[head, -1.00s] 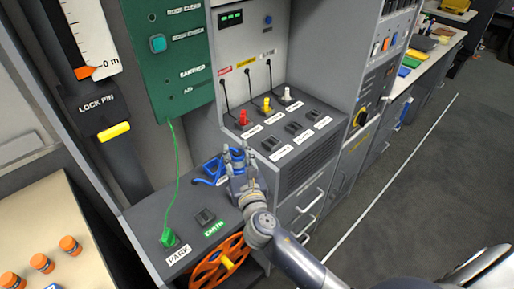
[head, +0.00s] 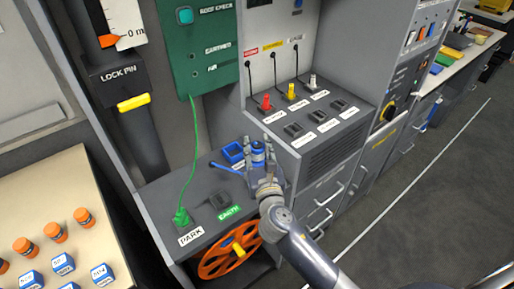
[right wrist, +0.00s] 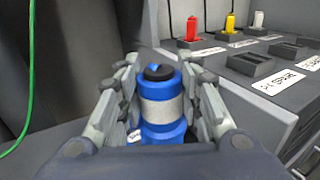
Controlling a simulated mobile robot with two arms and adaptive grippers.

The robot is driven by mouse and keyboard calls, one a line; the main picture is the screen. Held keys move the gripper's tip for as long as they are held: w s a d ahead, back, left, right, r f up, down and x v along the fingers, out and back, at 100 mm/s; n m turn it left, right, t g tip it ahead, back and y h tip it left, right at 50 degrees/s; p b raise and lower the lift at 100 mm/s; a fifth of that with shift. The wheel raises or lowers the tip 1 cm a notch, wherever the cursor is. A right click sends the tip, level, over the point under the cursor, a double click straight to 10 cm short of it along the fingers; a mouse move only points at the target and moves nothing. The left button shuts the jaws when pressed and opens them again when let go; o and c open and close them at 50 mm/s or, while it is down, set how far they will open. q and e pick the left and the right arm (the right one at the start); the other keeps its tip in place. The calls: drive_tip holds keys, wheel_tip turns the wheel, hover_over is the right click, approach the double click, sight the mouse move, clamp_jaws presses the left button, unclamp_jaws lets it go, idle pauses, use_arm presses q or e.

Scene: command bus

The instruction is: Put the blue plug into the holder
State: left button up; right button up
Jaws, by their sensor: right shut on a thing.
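The blue plug (head: 258,155) is a blue cylinder with a pale grey band and a black top; it also shows upright in the right wrist view (right wrist: 162,112). My right gripper (head: 259,146) is shut on it, one finger on each side. Its lower end is hidden by the gripper. A small open blue box (head: 232,152), which looks like the holder, is on the grey shelf just left of the gripper. A thin blue strip (head: 226,168) runs from beside the box toward the gripper. I cannot tell whether the plug touches the shelf. My left gripper is not in view.
A green plug (head: 181,217) with a green cord stands at the PARK label. An empty dark socket (head: 220,201) is beside EARTH. Red, yellow and white plugs (head: 291,91) stand on the raised panel behind right. An orange reel (head: 228,257) is below the shelf.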

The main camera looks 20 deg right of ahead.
sight(257, 160)
drive_tip(key=shift+f+b, duration=0.85)
drive_tip(key=shift+f, duration=0.25)
drive_tip(key=shift+f+b, duration=0.9)
drive_tip(key=shift+f, duration=0.35)
drive_tip(key=o, duration=1.2)
drive_tip(key=shift+o, duration=0.2)
drive_tip(key=s+a, duration=0.1)
drive_tip(key=s, duration=1.1)
drive_tip(key=shift+a, duration=0.25)
